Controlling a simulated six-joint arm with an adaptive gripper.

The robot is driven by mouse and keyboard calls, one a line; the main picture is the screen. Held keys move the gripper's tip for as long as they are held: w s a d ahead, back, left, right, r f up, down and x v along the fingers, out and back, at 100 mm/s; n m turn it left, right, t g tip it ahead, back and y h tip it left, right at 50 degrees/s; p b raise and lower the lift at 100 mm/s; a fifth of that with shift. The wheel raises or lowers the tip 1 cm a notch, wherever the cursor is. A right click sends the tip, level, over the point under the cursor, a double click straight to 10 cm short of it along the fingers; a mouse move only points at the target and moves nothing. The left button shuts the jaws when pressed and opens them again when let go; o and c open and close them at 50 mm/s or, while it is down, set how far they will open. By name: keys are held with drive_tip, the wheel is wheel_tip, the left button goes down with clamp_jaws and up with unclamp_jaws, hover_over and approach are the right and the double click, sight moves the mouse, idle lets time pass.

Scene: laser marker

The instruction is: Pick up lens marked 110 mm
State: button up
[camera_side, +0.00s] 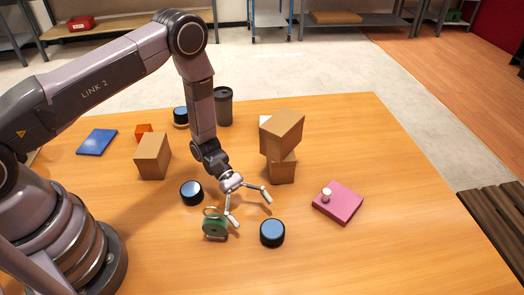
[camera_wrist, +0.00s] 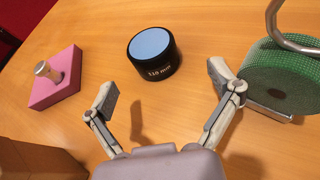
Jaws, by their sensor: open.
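A short black lens with a blue glass top (camera_wrist: 152,46) stands upright on the table in the wrist view; its side label reads as 110 mm, small and slightly blurred. It appears in the side view as the lens (camera_side: 272,232) near the table's front. My gripper (camera_side: 251,211) is open and empty, above and just behind this lens. In the wrist view the fingers (camera_wrist: 163,84) are spread wide, with the lens ahead of the gap and apart from both. Two similar lenses, one left of my gripper (camera_side: 192,192) and one farther back (camera_side: 181,116), show no readable marks.
A green round object with a metal loop (camera_side: 215,225) sits close to one finger, left of the lens. A pink box with a small knob-like piece (camera_side: 340,204) lies right. Stacked cardboard boxes (camera_side: 283,135) stand behind. The table front right is clear.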

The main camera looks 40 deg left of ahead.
sight(273, 232)
drive_tip(key=shift+w+x, duration=0.15)
drive_tip(key=shift+x, duration=1.45)
drive_tip(key=shift+w+x, duration=0.2)
drive_tip(key=shift+x, duration=1.35)
drive_tip(key=shift+d+r, duration=0.1)
drive_tip(key=shift+r, duration=0.1)
drive_tip(key=c, duration=1.3)
